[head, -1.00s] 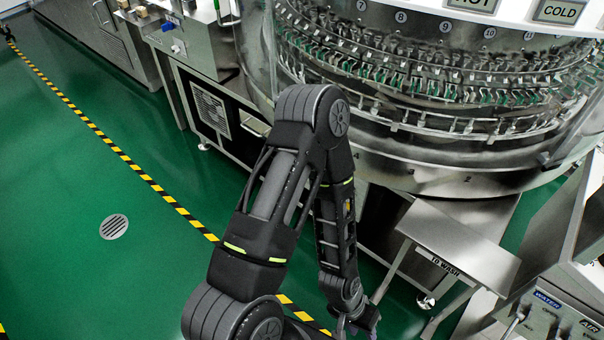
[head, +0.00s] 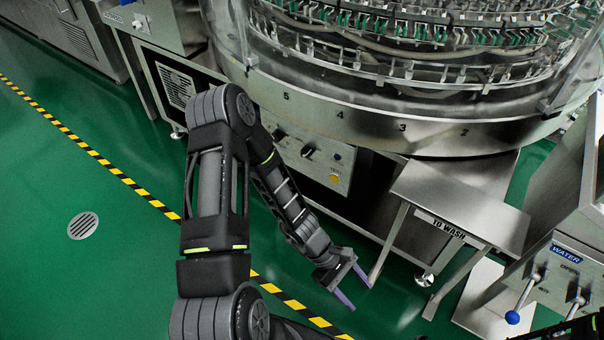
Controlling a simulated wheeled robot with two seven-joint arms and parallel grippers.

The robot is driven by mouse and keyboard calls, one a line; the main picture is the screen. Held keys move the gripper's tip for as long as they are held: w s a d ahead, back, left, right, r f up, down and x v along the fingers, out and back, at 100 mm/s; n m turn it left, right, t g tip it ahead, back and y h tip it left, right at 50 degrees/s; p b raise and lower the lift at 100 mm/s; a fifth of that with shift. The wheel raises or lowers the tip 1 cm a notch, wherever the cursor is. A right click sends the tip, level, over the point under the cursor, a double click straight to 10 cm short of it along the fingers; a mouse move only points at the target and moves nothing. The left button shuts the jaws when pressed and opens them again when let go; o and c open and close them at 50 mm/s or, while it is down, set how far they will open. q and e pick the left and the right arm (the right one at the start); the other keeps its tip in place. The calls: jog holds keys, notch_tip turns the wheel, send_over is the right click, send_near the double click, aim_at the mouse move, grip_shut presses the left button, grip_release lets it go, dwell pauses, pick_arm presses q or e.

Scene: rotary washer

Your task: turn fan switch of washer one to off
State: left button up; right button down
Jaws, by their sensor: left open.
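The rotary washer (head: 400,135) stands at the back right, with numbers along its steel rim. Below the rim is a control panel (head: 318,170) with dark rotary knobs (head: 307,152) and a yellow button (head: 334,178). Its labels are too small to read, so I cannot tell which knob is the fan switch. My left gripper (head: 357,287) is open and empty, low in front of the panel and apart from it, its purple fingers pointing down right. A dark piece at the bottom right edge seems to be part of my right gripper; its fingers are not clear.
A steel shelf marked TO WASH (head: 455,205) juts out right of my left gripper. A unit marked WATER (head: 565,265) with a blue-knobbed lever (head: 513,317) stands at the right. Green floor (head: 60,270) with a striped line is free at the left.

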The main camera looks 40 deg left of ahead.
pick_arm(q)
jog(key=w+a+f+n+t+h+b, duration=0.1)
jog(key=w+a+f+n+t+b, duration=0.35)
jog(key=w, duration=0.35)
jog(key=n+t+y+b, duration=0.95)
jog(key=n+t, duration=0.35)
jog(key=n, duration=0.2)
send_near(303, 155)
jog(key=w+p, duration=0.1)
jog(key=w, duration=0.1)
jog(key=shift+s+r+y, duration=0.1)
jog(key=shift+s+y, duration=0.05)
jog(key=shift+y, duration=0.1)
pick_arm(e)
notch_tip(303, 155, down, 16)
jog(key=w+d, duration=0.1)
jog(key=shift+f, duration=0.25)
jog(key=shift+w, duration=0.1)
pick_arm(q)
jog(key=w+b, duration=0.1)
jog(key=w, duration=0.2)
jog(key=w+b, duration=0.1)
jog(key=w, duration=0.2)
jog(key=shift+w+f, duration=0.2)
jog(key=shift+w, duration=0.2)
jog(key=shift+w+r, duration=0.15)
jog(key=shift+w, duration=0.4)
pick_arm(e)
jog(key=f, duration=0.3)
jog(key=shift+w, duration=0.2)
